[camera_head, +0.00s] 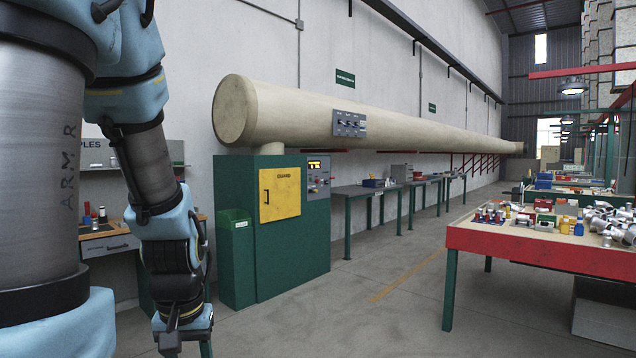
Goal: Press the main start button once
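A green cabinet (236,262) with a yellow door (280,194) stands left of centre. A grey control panel (318,176) with a lit display and small knobs or buttons is on its right side. A second grey panel (349,124) with several dark controls is fixed to the big beige pipe above. The controls are too small to tell which one is the main start button. My arm hangs at the left, in front of the cabinet's left side and apart from both panels. Its wrist reaches the bottom edge, and my gripper's fingers are not seen.
Grey benches (352,191) line the wall beyond the cabinet. A green bin (235,221) is on the cabinet's left front. The floor (385,305) between cabinet and red table is clear.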

